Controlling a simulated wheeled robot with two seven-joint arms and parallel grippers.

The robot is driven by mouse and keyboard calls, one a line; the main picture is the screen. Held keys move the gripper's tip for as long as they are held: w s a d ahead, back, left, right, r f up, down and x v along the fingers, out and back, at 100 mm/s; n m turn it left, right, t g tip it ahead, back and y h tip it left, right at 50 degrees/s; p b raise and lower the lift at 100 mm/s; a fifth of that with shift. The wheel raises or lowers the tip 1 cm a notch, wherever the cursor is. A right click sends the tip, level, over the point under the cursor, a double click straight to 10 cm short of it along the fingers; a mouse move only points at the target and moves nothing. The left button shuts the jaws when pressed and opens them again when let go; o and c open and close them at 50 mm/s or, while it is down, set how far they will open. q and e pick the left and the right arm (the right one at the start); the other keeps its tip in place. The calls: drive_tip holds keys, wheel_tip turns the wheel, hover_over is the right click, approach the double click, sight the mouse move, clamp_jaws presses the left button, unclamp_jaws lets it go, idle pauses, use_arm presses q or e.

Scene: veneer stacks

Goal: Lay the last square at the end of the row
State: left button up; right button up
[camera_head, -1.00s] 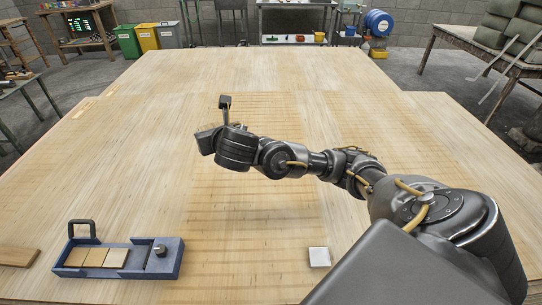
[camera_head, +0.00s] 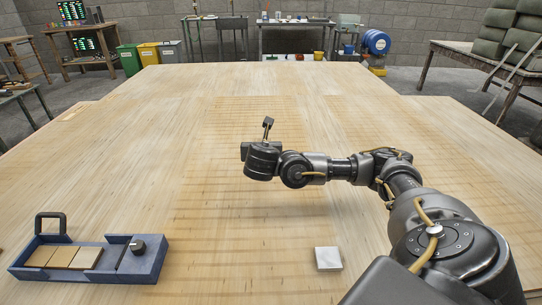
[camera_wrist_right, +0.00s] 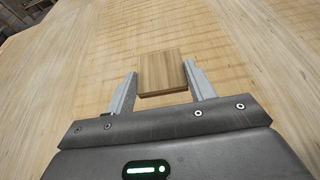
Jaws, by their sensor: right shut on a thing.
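A blue tray (camera_head: 140,270) with a black handle sits at the lower left of the head view. My right gripper (camera_head: 247,152) is over the middle of the table, well beyond the tray. In the right wrist view its fingers (camera_wrist_right: 160,85) are shut on a brown wooden square (camera_wrist_right: 162,70). My left gripper is not in view.
A small pale block (camera_head: 328,258) stands on the wooden table (camera_head: 220,225), right of the tray. The table between them and beyond is clear. Bins, benches and a blue drum (camera_head: 376,41) stand well behind the table.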

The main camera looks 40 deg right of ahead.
drive_tip(key=x, duration=0.4)
drive_tip(key=f+x, duration=0.1)
drive_tip(key=x, duration=0.3)
drive_tip(key=s+f+x, duration=0.1)
drive_tip(key=x, duration=0.4)
drive_tip(key=shift+f, duration=0.15)
drive_tip(key=shift+w+d+f, duration=0.3)
drive_tip(key=shift+f, duration=0.15)
drive_tip(key=shift+w+d+f, duration=0.25)
drive_tip(key=shift+w+f, duration=0.1)
drive_tip(key=shift+f, duration=0.15)
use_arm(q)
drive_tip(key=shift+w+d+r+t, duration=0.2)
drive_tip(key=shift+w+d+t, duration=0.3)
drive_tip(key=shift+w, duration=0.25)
use_arm(e)
drive_tip(key=shift+w+d+f, duration=0.15)
drive_tip(key=shift+w+f, duration=0.05)
drive_tip(key=shift+f, duration=0.05)
wheel_tip(320, 180, down, 3)
drive_tip(key=shift+w+d+f+b, duration=0.1)
drive_tip(key=shift+w+d+b, duration=0.05)
drive_tip(key=shift+b, duration=0.45)
drive_tip(key=shift+f, duration=0.15)
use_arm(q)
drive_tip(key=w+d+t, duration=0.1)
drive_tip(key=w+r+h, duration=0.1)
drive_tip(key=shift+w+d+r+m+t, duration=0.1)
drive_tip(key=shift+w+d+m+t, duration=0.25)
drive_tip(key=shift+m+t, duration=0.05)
